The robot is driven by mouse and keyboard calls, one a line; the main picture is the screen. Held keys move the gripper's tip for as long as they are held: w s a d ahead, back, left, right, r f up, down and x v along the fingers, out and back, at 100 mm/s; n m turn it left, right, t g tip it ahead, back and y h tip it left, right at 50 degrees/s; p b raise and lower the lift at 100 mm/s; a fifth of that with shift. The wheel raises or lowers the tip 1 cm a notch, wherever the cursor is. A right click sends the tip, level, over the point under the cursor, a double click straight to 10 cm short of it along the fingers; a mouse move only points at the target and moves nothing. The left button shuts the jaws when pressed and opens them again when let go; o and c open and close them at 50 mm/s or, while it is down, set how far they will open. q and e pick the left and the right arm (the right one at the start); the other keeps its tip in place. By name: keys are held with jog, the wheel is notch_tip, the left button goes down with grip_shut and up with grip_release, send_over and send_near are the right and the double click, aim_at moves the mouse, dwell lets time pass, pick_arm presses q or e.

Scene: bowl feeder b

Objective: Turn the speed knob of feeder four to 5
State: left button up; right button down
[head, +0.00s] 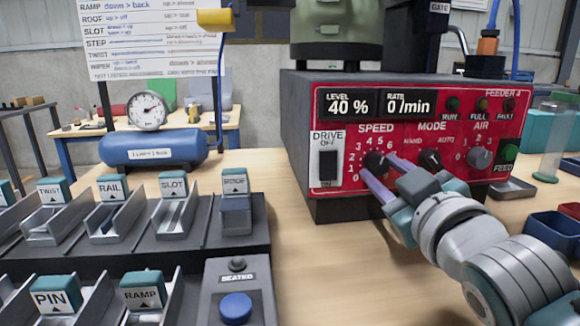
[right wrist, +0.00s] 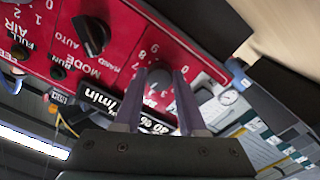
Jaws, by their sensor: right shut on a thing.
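The red front panel (head: 420,100) labelled FEEDER 4 carries the dark speed knob (head: 376,161) under the word SPEED, with a number scale around it. My right gripper (head: 378,177) has its purple fingers on either side of this knob and is shut on it. In the right wrist view the speed knob (right wrist: 160,78) shows between the fingertips (right wrist: 156,84). The fingers cover part of the scale, and I cannot tell which number the knob points to. The display (head: 378,105) reads level 40 % and rate 0 /min. My left gripper is not in view.
The mode knob (head: 430,161) and air knob (head: 479,158) sit just right of the speed knob. The drive rocker switch (head: 328,167) is to its left. A rack of labelled slots (head: 165,245) stands at the left, and blue bins (head: 555,232) at the right.

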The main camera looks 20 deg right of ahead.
jog(key=shift+c, duration=2.4)
grip_release()
jog(key=p+v, duration=0.1)
jog(key=v, duration=0.9)
jog(key=shift+p, duration=0.35)
jog(key=shift+d, duration=0.1)
